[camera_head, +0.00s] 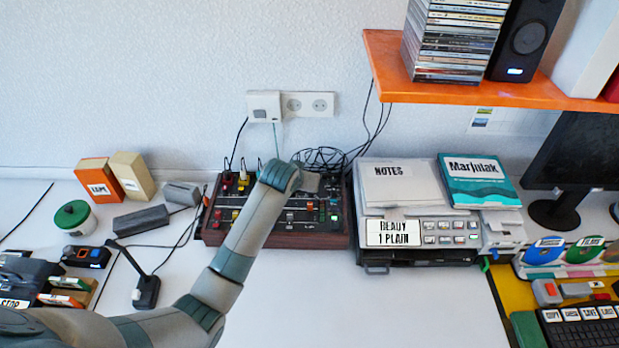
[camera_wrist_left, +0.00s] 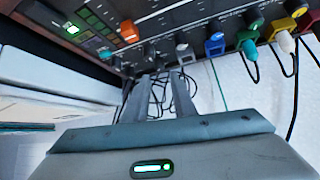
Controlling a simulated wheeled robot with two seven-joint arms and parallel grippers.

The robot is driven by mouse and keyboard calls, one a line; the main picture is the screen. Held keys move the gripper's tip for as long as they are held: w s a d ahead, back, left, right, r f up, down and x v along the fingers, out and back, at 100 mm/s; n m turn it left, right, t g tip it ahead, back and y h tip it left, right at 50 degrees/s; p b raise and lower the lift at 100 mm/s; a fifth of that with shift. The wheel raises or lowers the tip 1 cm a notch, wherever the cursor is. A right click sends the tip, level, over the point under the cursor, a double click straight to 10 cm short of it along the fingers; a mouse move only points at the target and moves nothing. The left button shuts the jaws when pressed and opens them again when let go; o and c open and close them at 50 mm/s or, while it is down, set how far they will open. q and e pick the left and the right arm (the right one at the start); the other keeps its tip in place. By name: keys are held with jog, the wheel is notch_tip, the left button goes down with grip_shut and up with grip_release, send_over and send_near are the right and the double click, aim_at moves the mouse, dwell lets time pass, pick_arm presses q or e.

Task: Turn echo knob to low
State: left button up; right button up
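The mixer (camera_head: 285,241), dark with wooden sides, stands against the wall in the head view. Its panel (camera_wrist_left: 150,47) fills the top of the left wrist view. An orange knob (camera_wrist_left: 129,31) sits left of my fingertips and a grey knob or plug (camera_wrist_left: 183,50) right of them. Which control is the echo knob I cannot tell; the labels are too small. My left gripper (camera_wrist_left: 159,76) is over the mixer's back right part, its fingers apart with only cables visible behind the gap. In the head view my arm hides its fingers and part of the panel. My right gripper is not in view.
Coloured plugs with cables, including a blue one (camera_wrist_left: 215,45), line the mixer's back edge. A device (camera_head: 425,228) bearing a notes folder (camera_head: 398,186) stands close on the right. An orange shelf (camera_head: 470,92) overhangs at upper right.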

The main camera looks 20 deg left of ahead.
pick_arm(q)
jog(key=shift+x, duration=3.2)
jog(key=shift+p, duration=0.3)
grip_shut()
